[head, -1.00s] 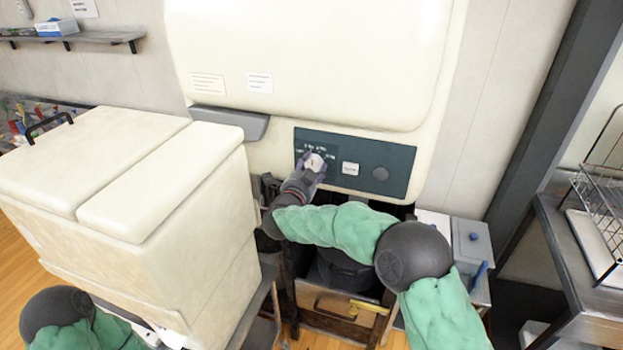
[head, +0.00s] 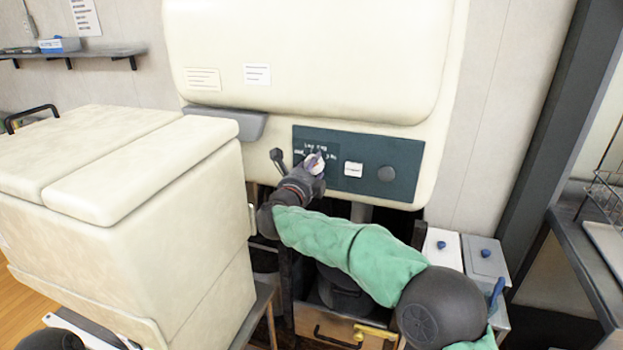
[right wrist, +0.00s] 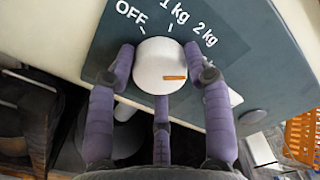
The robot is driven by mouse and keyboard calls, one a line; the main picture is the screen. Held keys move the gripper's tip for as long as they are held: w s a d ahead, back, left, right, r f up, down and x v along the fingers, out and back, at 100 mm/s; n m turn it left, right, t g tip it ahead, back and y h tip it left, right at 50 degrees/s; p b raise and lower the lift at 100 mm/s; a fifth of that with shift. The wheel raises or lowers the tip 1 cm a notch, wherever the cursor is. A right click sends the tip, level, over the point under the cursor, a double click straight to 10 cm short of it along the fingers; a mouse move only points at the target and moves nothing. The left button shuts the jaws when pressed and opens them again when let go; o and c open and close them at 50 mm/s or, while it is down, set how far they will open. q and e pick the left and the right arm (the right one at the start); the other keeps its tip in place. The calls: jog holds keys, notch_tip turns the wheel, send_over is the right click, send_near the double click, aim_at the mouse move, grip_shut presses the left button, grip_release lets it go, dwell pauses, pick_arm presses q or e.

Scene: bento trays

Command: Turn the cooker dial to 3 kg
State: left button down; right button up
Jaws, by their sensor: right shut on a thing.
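The cooker dial (right wrist: 158,68) is a round white knob with an orange mark, on a dark teal panel (right wrist: 105,40). It shows small in the head view (head: 315,161). My right gripper (right wrist: 160,58) is shut on the dial, its purple fingers around the knob. In the head view it reaches the panel from below (head: 312,174). The labels OFF, 1 kg and 2 kg show; the label past 2 kg is mostly hidden behind the right-hand finger. The orange mark points right, toward that finger, past 2 kg. My left gripper is out of view.
A white button (head: 353,169) and a round grey disc (head: 386,174) sit right of the dial. A large cream chest (head: 120,225) stands at the left. A metal counter (head: 590,255) with a wire rack stands at the right. Drawers and dark pots are below the panel.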

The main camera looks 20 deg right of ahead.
jog(key=shift+f+m+b, duration=0.15)
jog(key=shift+m+b, duration=0.55)
jog(key=o, duration=1.2)
jog(key=v, duration=1.2)
